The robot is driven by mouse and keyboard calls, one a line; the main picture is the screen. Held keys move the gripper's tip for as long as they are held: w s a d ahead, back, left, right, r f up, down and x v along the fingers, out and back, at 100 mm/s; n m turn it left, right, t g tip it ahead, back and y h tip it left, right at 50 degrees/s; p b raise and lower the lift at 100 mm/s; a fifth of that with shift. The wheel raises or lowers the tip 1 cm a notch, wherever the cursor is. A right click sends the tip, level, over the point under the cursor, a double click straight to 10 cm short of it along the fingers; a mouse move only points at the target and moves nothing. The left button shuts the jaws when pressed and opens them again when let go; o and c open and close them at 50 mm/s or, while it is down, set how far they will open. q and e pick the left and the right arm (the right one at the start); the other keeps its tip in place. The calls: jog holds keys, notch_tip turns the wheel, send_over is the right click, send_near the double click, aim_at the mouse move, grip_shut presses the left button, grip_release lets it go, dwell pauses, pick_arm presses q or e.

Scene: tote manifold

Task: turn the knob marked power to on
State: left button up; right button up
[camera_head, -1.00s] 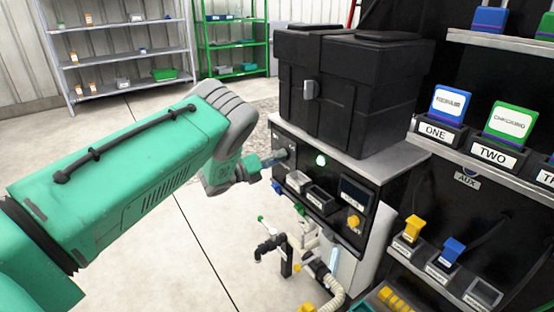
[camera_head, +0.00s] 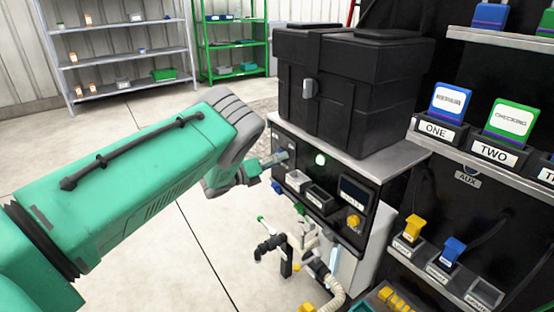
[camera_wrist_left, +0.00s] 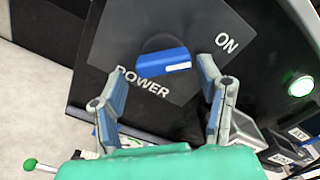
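The power knob (camera_wrist_left: 164,63) shows in the left wrist view as a blue bar with a white mark on a grey plate. The plate reads POWER below the knob and ON at upper right. The white mark is on the bar's right end, pointing roughly right. My left gripper (camera_wrist_left: 164,76) is open, with its fingertips on either side of the knob; I cannot tell whether they touch it. In the head view my left gripper (camera_head: 274,160) is at the left part of the black panel (camera_head: 327,212) and hides the knob. My right gripper is not in view.
A green light (camera_head: 320,160) glows on the panel right of the knob. A large black case (camera_head: 350,95) stands above it. Pipes and a valve (camera_head: 270,244) stand below the panel. A shelf with labelled slots (camera_head: 452,140) is on the right.

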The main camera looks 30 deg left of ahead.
pick_arm(q)
jog(key=shift+a+r, duration=0.1)
jog(key=shift+r, duration=0.25)
jog(key=v, duration=1.2)
jog(key=shift+f, duration=0.25)
